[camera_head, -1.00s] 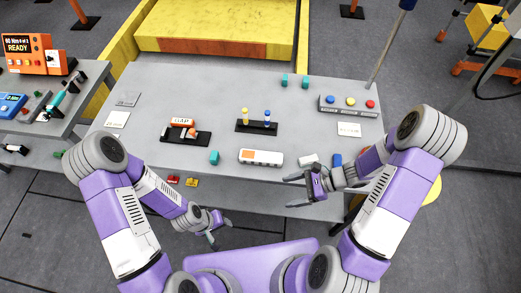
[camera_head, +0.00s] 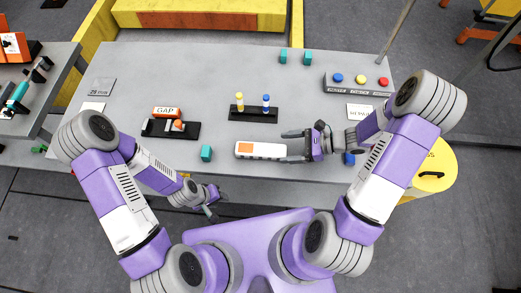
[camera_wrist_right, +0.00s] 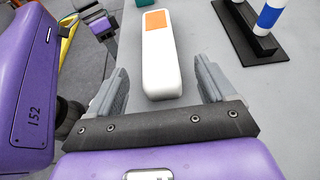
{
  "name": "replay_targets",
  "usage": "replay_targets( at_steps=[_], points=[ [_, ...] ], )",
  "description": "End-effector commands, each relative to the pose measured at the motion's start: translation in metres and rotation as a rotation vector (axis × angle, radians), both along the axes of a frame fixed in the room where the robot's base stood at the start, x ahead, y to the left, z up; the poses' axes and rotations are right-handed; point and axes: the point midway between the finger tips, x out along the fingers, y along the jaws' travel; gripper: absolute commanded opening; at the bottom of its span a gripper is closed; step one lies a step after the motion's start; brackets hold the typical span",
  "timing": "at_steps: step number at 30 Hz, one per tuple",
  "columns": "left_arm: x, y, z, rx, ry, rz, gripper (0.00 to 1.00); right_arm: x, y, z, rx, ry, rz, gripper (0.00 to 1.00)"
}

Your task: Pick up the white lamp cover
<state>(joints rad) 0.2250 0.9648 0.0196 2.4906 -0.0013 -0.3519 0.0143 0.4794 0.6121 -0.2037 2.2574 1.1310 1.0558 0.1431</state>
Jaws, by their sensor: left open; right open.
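A long white cover (camera_head: 250,155) with an orange square lies flat near the front middle of the grey table (camera_head: 225,75). It also shows in the right wrist view (camera_wrist_right: 160,65), pointing away from the gripper. My right gripper (camera_head: 286,147) is open at the cover's right end. In the wrist view its fingers (camera_wrist_right: 160,80) stand on either side of the near end, with visible gaps. My left gripper (camera_head: 212,203) is open and empty, low in front of the table's front edge.
A teal block (camera_head: 206,153) lies left of the cover. Behind stand a black holder (camera_head: 252,115) with yellow and blue pegs, a black tray (camera_head: 190,131), and a button box (camera_head: 357,84). A blue piece (camera_head: 349,159) lies by my right wrist.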

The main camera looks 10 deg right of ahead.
Motion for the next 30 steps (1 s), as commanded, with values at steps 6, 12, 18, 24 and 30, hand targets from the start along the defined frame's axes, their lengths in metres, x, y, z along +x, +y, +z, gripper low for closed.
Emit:
replay_targets(
  at_steps=[6,12,18,24,30],
  points=[
    [0.0,0.0,-0.003,0.0,0.0,0.0,0.43,0.005,0.023,-0.007,0.002,0.001,0.004,0.83],
    [0.0,0.0,-0.006,0.0,0.0,0.0,0.43,0.012,0.052,-0.013,0.002,0.002,0.006,0.83],
    [0.0,0.0,-0.008,0.0,0.0,0.0,0.43,0.017,0.067,-0.019,0.0,0.001,0.003,0.83],
    [0.0,0.0,-0.008,0.0,0.0,0.0,0.43,0.018,0.067,-0.019,0.0,0.0,0.001,0.83],
    [0.0,0.0,-0.008,0.0,0.0,0.0,0.43,0.018,0.066,-0.019,0.0,0.0,0.001,0.54]
  ],
)
